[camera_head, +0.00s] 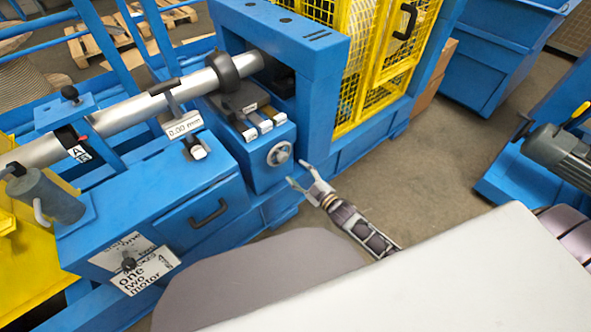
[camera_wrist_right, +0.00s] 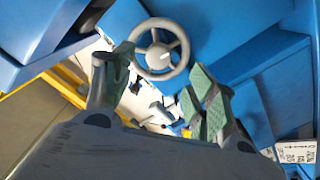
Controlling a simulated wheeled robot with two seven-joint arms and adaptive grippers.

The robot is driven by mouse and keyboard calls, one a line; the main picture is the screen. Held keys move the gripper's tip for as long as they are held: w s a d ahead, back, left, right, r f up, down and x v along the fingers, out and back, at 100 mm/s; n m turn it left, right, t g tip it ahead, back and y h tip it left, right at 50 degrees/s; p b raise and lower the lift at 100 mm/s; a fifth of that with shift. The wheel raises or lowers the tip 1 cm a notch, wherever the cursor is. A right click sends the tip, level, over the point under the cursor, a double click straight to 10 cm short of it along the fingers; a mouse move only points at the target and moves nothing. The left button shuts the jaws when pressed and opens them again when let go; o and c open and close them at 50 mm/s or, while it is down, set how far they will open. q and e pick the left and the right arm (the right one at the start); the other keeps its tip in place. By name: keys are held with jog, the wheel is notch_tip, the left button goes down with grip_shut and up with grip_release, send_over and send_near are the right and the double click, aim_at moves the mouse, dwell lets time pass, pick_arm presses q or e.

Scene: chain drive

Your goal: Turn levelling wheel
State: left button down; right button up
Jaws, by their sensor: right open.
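The levelling wheel (camera_head: 279,154) is a small grey handwheel on the front face of a blue block on the machine. In the right wrist view the wheel (camera_wrist_right: 159,49) shows as a spoked ring with a central hub, beyond the fingertips and between them in the picture. My right gripper (camera_head: 304,175) is open and empty, just in front of and a little to the right of the wheel, apart from it. Its green-padded fingers (camera_wrist_right: 160,85) are spread in the wrist view. My left gripper is not in view.
A shaft (camera_head: 130,112) with a "0,00 mm" display (camera_head: 184,125) runs above the blue machine. A drawer handle (camera_head: 208,213) sticks out left of the wheel. A yellow mesh guard (camera_head: 385,60) stands behind. The floor (camera_head: 440,165) to the right is clear.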

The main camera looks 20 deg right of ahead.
jog(key=shift+v, duration=1.9)
jog(key=s+d+f+m+g+h, duration=0.3)
jog(key=f+g, duration=0.2)
jog(key=f, duration=0.3)
jog(key=s+d+f+m+g+h, duration=0.3)
jog(key=s+d+f+g, duration=0.1)
jog(key=f, duration=0.5)
pick_arm(q)
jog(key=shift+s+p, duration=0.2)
jog(key=shift+p, duration=0.35)
pick_arm(e)
jog(key=s+a+f+m+g, duration=0.1)
jog(key=s+a+f+g, duration=0.2)
jog(key=s, duration=0.4)
jog(key=s+a+f+m+g, duration=0.1)
jog(key=s+a+f+g, duration=0.1)
jog(key=s+a, duration=0.4)
jog(key=shift+s+f+m+g, duration=0.3)
jog(key=shift+s+f+g, duration=0.15)
jog(key=shift+s, duration=0.75)
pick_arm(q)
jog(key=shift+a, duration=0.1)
